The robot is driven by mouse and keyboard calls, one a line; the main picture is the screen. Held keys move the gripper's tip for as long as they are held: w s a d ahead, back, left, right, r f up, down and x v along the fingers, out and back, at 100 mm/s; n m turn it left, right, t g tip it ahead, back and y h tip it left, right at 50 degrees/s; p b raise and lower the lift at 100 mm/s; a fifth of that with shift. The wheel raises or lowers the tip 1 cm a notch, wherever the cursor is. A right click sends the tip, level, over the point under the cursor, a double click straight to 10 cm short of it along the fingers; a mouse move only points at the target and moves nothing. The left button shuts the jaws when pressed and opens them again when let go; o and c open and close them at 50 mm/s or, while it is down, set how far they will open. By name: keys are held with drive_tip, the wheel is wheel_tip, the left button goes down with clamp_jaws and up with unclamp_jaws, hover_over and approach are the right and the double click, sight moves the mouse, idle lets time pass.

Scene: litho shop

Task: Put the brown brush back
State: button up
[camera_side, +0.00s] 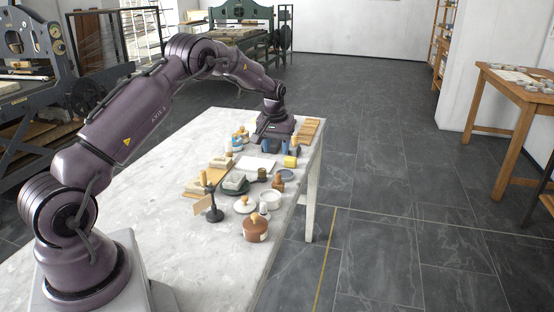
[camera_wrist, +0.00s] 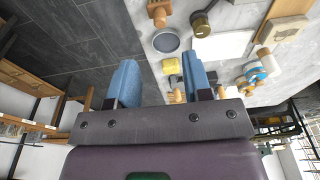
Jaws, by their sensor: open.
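A small brown piece with a knob-like top (camera_side: 278,183) stands near the right edge of the stone table; it also shows at the top of the wrist view (camera_wrist: 158,12). It may be the brown brush, but it is too small to be sure. My gripper (camera_side: 281,149) is over the far end of the table, beyond that piece. Its two blue fingers are apart in the wrist view (camera_wrist: 160,72), with nothing held between them. A yellow block (camera_side: 290,161) is close to the fingers and shows between them in the wrist view (camera_wrist: 172,66).
A slatted wooden piece (camera_side: 308,131) lies at the table's far right edge. A grey-blue round dish (camera_wrist: 166,41), an olive jar (camera_wrist: 200,24) and a white sheet (camera_wrist: 223,45) are nearby. A brown lidded pot (camera_side: 255,231) stands nearer. The table's near left (camera_side: 190,225) is clear.

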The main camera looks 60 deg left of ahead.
drive_tip(key=s+d+r+m+t, duration=0.15)
drive_tip(key=s+d+r, duration=0.25)
drive_tip(key=d+r, duration=0.5)
drive_tip(key=s+d+r+m+t, duration=0.1)
drive_tip(key=s+d+r+m, duration=0.15)
drive_tip(key=d+r, duration=0.55)
drive_tip(key=s+d+r+m, duration=0.1)
drive_tip(key=s+d, duration=0.2)
drive_tip(key=s, duration=0.4)
drive_tip(key=s+d+r+m+t, duration=0.1)
drive_tip(key=s+d+m, duration=0.1)
drive_tip(key=s+d, duration=0.2)
drive_tip(key=s+d+r+m+t+h, duration=0.1)
drive_tip(key=s+d, duration=0.3)
drive_tip(key=s, duration=0.7)
drive_tip(key=shift+d+r+m, duration=0.15)
drive_tip(key=shift+r+m, duration=0.25)
drive_tip(key=shift+m, duration=0.1)
drive_tip(key=shift+s, duration=0.1)
